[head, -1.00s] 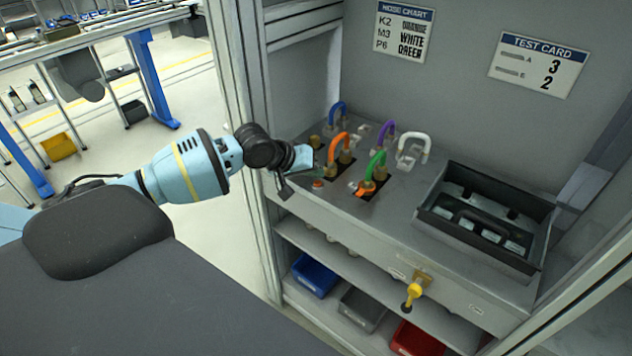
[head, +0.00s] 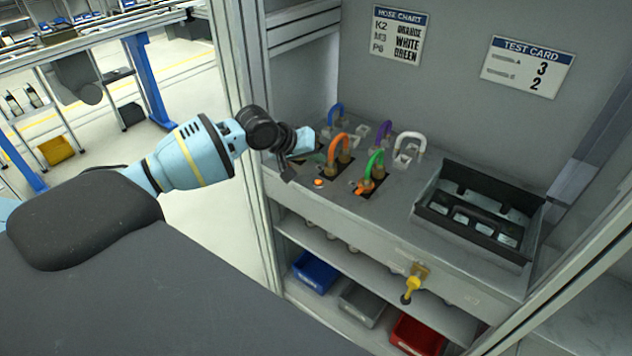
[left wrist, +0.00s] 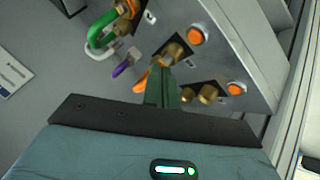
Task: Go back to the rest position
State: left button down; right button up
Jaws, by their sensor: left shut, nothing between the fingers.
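My left gripper (head: 299,164) is at the left end of the grey bench top (head: 400,225), beside the hose fittings. It is shut and empty; its closed dark green fingers also show in the left wrist view (left wrist: 165,88). In the head view the orange hose (head: 340,143), the green hose (head: 374,163), the purple hose (head: 384,129), the blue hose (head: 336,110) and the white hose (head: 410,138) stand as loops on the bench. In the left wrist view the fingers overlap the fittings, and I cannot tell the distance. My right gripper is not in view.
A black tray (head: 425,210) with a handled insert stands to the right. Blue (head: 315,270), grey (head: 362,304) and red (head: 417,335) bins sit below.

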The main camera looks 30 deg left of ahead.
pick_arm(q)
jog(key=shift+r, duration=0.1)
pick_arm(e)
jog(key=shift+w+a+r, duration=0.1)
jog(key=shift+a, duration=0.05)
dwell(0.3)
